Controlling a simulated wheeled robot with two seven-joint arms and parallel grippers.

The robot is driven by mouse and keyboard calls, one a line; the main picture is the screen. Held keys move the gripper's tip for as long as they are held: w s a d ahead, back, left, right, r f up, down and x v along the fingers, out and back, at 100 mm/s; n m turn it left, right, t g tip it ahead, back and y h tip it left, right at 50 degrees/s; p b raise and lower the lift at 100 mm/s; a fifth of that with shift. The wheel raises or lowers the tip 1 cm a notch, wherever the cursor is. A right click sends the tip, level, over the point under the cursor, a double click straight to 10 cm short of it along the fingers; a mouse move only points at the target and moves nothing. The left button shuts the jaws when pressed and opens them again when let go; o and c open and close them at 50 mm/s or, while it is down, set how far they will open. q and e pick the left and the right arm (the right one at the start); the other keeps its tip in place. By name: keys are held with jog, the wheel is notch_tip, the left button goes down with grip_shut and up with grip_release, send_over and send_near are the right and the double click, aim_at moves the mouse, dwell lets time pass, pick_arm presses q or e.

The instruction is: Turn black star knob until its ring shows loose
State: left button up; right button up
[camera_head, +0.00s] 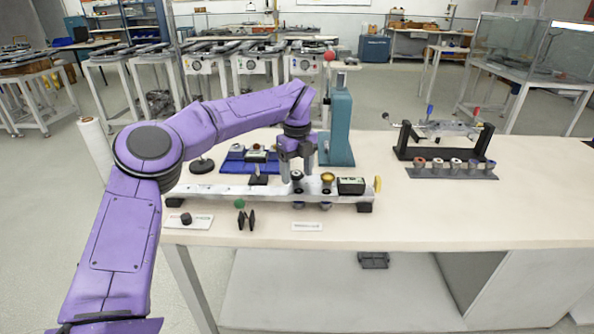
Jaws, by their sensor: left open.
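My left gripper (297,170) points down over a pale rail fixture (225,191) on the bench, its two fingers spread. A small dark knob (297,176), which looks like the black star knob, stands on the rail between or just behind the fingertips. I cannot tell whether they touch it. The ring at this knob is too small to read as loose or tight. A yellow knob (328,177) stands just right of it on the rail. My right gripper is not in view.
A teal press (341,125) with a red ball stands close behind the rail. A black box (351,186) sits at its right end. A green-topped part (240,204) and a black knob (186,219) lie in front. The bench (440,215) is clear at right front.

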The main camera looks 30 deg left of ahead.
aim_at(297, 173)
pick_arm(q)
notch_tip(297, 173, up, 10)
jog(key=p, duration=0.1)
jog(key=shift+r, duration=0.2)
dwell(0.4)
